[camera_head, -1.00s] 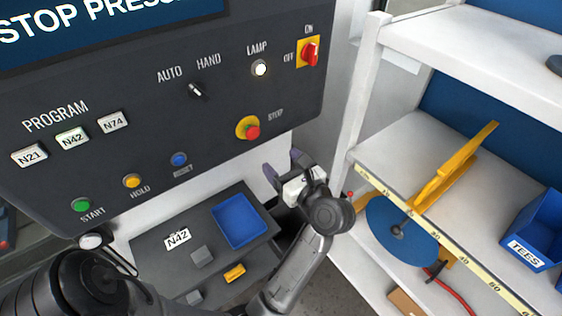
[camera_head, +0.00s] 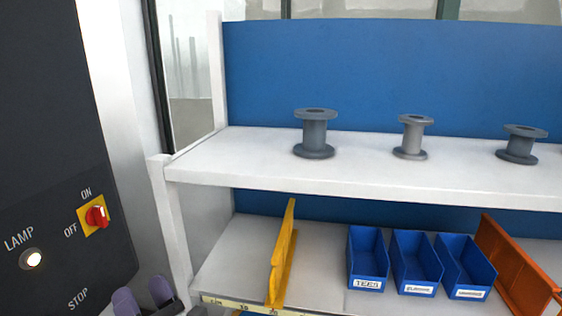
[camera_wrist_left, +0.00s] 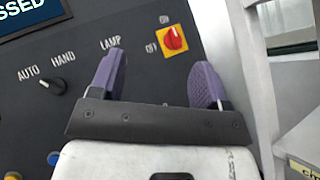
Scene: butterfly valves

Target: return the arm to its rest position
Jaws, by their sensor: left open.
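My left gripper (camera_head: 143,298) shows at the bottom edge of the head view, in front of the lower right of the dark control panel (camera_head: 45,130). Only its purple fingers and a bit of its body show there. In the left wrist view the gripper (camera_wrist_left: 159,75) has its two purple fingers wide apart with nothing between them. Behind them are the panel and the red rotary switch (camera_wrist_left: 173,38) on its yellow plate. The rest of the left arm is out of the head view. My right gripper is in neither view.
A white shelf unit (camera_head: 350,170) stands right of the panel. Its upper board carries grey flanged spools (camera_head: 315,135). Below are a yellow bracket (camera_head: 283,255), blue bins (camera_head: 368,262) and an orange bracket (camera_head: 515,275). The lamp (camera_head: 31,259) is lit.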

